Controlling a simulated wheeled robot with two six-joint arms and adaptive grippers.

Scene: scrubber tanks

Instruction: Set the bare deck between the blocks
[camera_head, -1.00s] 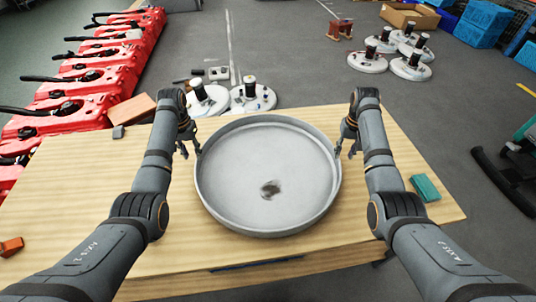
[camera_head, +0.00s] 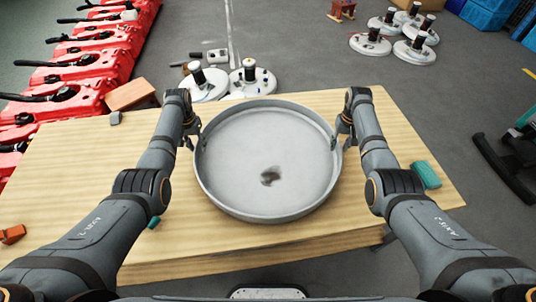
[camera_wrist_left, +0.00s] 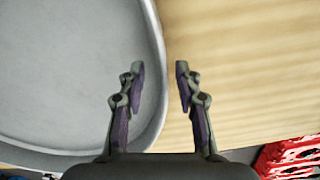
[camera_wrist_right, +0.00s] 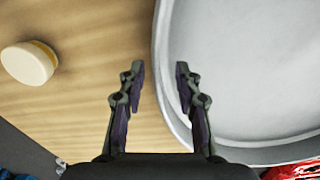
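The bare deck (camera_head: 265,150), a round grey pan with a raised rim and a dark spot, lies on the wooden table. Its rim also shows in the left wrist view (camera_wrist_left: 157,70) and the right wrist view (camera_wrist_right: 165,70). My left gripper (camera_head: 190,143) is open at the deck's left rim, its fingers on either side of the rim line. My right gripper (camera_head: 340,142) is likewise open at the right rim. Contact cannot be told. A teal block (camera_head: 426,174) lies right; another (camera_head: 153,222) is partly hidden by my left arm. Orange blocks (camera_head: 131,95) (camera_head: 13,234) and a grey block (camera_head: 115,118) lie left.
The wooden table (camera_head: 75,165) has bare areas left of the deck. A cream round piece (camera_wrist_right: 28,63) shows in the right wrist view. Red machines (camera_head: 85,65) stand beyond the table at left. White discs with black posts (camera_head: 203,82) sit on the floor behind it.

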